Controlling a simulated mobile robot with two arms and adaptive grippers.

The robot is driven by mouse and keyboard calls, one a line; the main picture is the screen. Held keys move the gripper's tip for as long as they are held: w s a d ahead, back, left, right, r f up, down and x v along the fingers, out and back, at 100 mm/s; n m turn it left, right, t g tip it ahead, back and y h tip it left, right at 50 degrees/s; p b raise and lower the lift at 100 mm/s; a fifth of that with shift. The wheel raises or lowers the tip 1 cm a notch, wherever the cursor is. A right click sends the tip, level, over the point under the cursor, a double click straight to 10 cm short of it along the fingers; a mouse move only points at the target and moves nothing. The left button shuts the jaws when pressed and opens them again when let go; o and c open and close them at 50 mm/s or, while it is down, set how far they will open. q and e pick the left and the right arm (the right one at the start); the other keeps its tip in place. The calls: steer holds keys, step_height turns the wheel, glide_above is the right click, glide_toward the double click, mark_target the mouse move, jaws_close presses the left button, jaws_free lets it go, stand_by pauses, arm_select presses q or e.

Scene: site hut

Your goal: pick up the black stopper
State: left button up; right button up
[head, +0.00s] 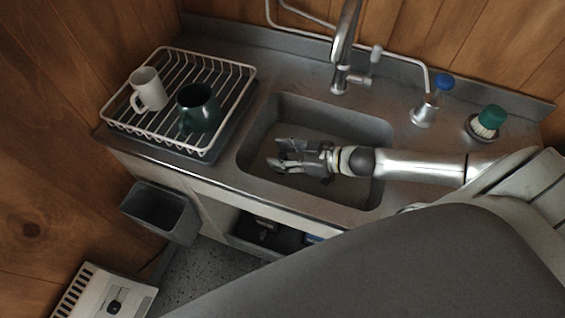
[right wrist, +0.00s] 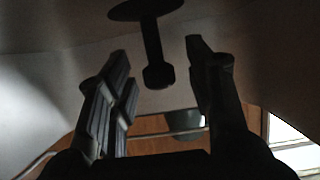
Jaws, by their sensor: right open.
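The black stopper (right wrist: 153,45) shows in the right wrist view as a dark flat disc with a thin stem ending in a small knob. Its knob appears between my right gripper's fingertips (right wrist: 157,60), with a gap on each side; I cannot tell how deep it sits between them. In the head view my right gripper (head: 285,155) is open, low inside the grey sink (head: 258,130), pointing left. I cannot make out the stopper clearly there, as the gripper covers that part of the sink. My left gripper is not in view.
The faucet (head: 342,50) rises behind the sink. A white dish rack (head: 235,68) with a white mug (head: 148,88) and a dark green mug (head: 197,112) stands left.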

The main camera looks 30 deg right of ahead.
jaws_close()
stand_by(0.3)
